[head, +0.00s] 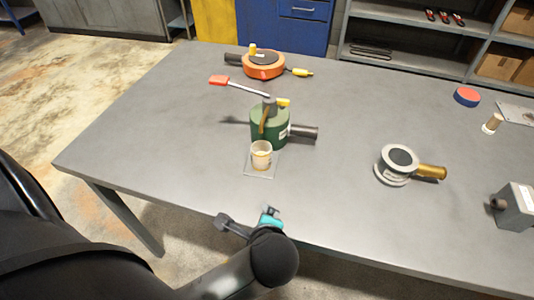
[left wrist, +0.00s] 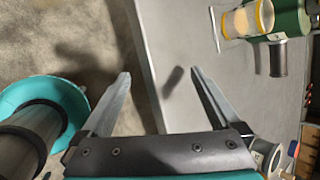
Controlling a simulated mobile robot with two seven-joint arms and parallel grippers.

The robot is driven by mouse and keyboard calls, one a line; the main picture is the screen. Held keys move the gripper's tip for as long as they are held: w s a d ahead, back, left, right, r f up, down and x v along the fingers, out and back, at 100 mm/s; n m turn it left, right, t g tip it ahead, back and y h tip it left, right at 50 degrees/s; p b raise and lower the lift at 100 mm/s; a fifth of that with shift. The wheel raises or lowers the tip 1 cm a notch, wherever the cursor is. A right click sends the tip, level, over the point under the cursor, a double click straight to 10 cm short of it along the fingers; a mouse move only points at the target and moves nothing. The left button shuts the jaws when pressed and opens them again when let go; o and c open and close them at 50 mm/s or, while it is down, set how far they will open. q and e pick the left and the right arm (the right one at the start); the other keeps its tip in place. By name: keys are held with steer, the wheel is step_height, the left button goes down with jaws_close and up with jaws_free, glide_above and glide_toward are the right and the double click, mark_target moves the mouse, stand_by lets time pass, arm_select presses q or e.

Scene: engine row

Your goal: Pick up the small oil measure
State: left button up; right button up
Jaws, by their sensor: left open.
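The small oil measure, a cream cup (head: 261,154) with a yellowish rim, stands upright on a thin square plate (head: 252,173) in front of the green engine (head: 276,127). In the left wrist view the cup (left wrist: 240,22) shows at the top right, beside the green engine (left wrist: 287,16). My left gripper (head: 246,217) is at the table's front edge, nearer than the cup and apart from it. In the left wrist view its two fingers (left wrist: 160,75) are spread with nothing between them. My right gripper is not in view.
The grey table (head: 130,130) is bare to the left. An orange round device (head: 263,70) stands at the back, with a red-tipped lever (head: 219,80) nearby. A silver round device (head: 396,165) and a grey box (head: 516,206) stand to the right.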

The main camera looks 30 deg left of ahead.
arm_select(q)
steer(key=w+r+m+t+y, duration=0.1)
steer(key=m, duration=0.2)
steer(key=w+r+m+t+y, duration=0.1)
steer(key=w+m+t, duration=0.1)
steer(key=m, duration=0.2)
steer(key=w+r+m+t+y, duration=0.1)
steer(key=w+r+m, duration=0.1)
steer(key=m, duration=0.1)
steer(key=shift+w+d+r+m+y, duration=0.1)
steer(key=shift+w+m+y, duration=0.05)
steer(key=shift+m+y, duration=0.2)
steer(key=shift+w+r+m+t, duration=0.2)
steer(key=shift+m+t, duration=0.2)
steer(key=shift+m, duration=0.05)
steer(key=shift+w, duration=0.2)
steer(key=b, duration=0.3)
glide_toward(263, 164)
steer(key=x, duration=0.5)
steer(key=shift+w+f, duration=0.15)
steer(key=shift+f, duration=0.1)
steer(key=shift+r+b+x, duration=0.15)
steer(key=shift+b+x, duration=0.15)
steer(key=shift+x, duration=1.1)
steer(key=shift+r+b+x, duration=0.1)
steer(key=shift+b+x, duration=0.2)
steer(key=shift+x, duration=1.05)
steer(key=shift+c, duration=0.3)
steer(key=c, duration=1.4)
jaws_close()
